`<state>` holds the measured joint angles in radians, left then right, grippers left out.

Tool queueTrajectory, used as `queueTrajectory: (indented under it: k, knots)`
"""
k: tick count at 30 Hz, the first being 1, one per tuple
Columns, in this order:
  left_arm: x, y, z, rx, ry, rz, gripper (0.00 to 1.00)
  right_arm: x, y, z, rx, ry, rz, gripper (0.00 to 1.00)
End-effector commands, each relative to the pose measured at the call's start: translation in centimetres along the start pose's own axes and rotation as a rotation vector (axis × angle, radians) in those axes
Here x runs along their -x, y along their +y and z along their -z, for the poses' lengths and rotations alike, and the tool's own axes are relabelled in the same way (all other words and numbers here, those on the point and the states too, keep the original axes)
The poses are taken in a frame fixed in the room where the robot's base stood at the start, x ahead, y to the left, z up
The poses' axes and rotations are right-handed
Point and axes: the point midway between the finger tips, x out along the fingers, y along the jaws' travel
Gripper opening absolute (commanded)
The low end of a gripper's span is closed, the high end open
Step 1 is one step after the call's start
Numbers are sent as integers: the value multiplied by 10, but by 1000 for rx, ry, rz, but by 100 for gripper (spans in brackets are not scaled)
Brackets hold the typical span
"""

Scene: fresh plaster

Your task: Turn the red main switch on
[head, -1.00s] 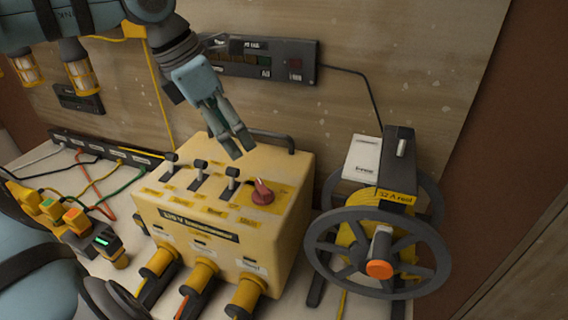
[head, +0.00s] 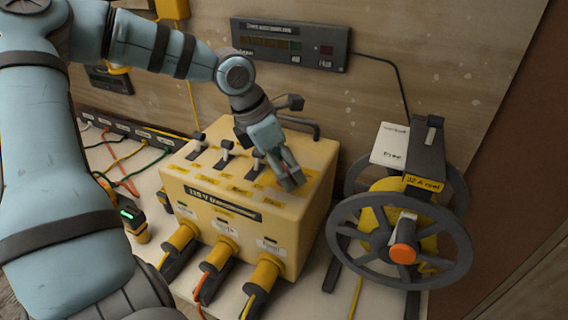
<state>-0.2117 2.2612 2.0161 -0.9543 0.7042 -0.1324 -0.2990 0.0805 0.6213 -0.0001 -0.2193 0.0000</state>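The yellow transformer box (head: 310,160) stands on the bench with a row of small black-and-white toggle switches (head: 227,147) on its top. My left gripper (head: 291,180) points down at the right part of the box top, just where the red main switch sits in the earlier frame. The fingers cover the red switch, so its position is hidden. The fingertips look close together, but I cannot tell whether they grip the switch or only surround it. My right gripper is not in view.
A cable reel (head: 400,240) with a dark wheel stands close to the right of the box. A dark handle (head: 300,122) rises behind the box top. Yellow plugs (head: 218,255) stick out of its front. A panel (head: 290,45) with indicator bars hangs on the wall behind.

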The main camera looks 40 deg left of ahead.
Motion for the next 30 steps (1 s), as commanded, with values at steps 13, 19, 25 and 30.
queueTrajectory:
  k: [13,19,25,30]
  knots:
    - [0,0,0,-1,0,1,17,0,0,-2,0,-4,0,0]
    - [1,0,0,-23,1,11,17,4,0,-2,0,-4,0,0]
    - [2,1,-1,-99,2,43,17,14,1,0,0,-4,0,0]
    - [2,1,0,-210,4,91,17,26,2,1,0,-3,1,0]
